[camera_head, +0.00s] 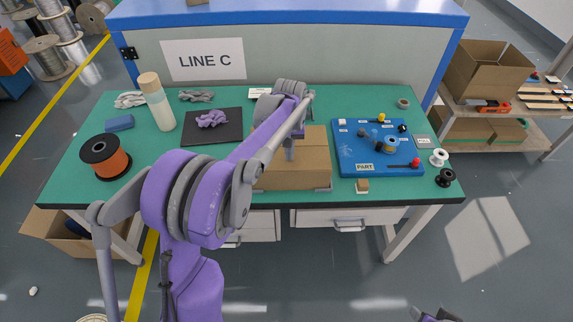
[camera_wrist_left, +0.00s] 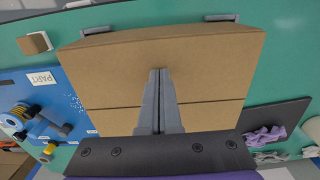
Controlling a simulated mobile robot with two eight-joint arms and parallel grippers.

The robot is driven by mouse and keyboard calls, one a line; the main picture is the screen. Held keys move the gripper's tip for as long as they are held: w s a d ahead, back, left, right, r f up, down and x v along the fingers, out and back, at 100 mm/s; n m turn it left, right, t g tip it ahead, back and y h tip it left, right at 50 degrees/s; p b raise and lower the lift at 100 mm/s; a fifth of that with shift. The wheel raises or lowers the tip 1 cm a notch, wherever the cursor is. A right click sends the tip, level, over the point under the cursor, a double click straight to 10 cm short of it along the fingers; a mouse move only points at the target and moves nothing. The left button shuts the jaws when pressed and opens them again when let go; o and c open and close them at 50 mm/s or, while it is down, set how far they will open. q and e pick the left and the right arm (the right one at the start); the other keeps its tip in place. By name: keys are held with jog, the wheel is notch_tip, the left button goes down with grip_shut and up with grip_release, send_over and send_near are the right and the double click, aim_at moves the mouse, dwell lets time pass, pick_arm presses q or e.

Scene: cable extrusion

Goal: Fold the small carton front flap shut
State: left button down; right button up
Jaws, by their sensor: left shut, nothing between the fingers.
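The small brown carton (camera_head: 312,160) stands near the front edge of the green table, partly hidden behind my left arm. In the left wrist view, the carton's top (camera_wrist_left: 215,62) looks flat, with a seam across it between two panels. The front panel (camera_wrist_left: 115,65) lies level on the table-front side of that seam. My left gripper (camera_wrist_left: 157,72) is shut and empty, with its fingertips over the front panel; I cannot tell whether they touch it. In the head view the left gripper (camera_head: 290,152) points down at the carton. Only a dark piece of my right arm shows at the bottom edge.
Grey brackets (camera_wrist_left: 215,17) sit at the carton's front edge. A blue parts board (camera_head: 350,160) lies right of the carton, with a small wooden block (camera_head: 362,185) before it.

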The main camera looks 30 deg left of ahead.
pick_arm(q)
jog(key=shift+s+d+f, duration=0.15)
jog(key=shift+f, duration=0.25)
jog(key=shift+s+d+f, duration=0.1)
jog(key=shift+s+f, duration=0.05)
jog(key=shift+f, duration=0.2)
pick_arm(e)
jog(key=shift+s+d+f, duration=0.1)
jog(key=shift+s+f, duration=0.1)
jog(key=shift+f, duration=0.2)
pick_arm(q)
notch_tip(320, 180, up, 10)
jog(key=p, duration=0.4)
jog(key=shift+w+a+p, duration=0.25)
jog(key=shift+w+p, duration=0.1)
jog(key=shift+p, duration=0.05)
pick_arm(e)
notch_tip(320, 180, up, 7)
jog(key=w, duration=0.2)
jog(key=shift+w+f, duration=0.15)
jog(key=shift+w, duration=0.25)
pick_arm(q)
jog(key=shift+s, duration=0.1)
pick_arm(e)
jog(key=shift+s, duration=0.1)
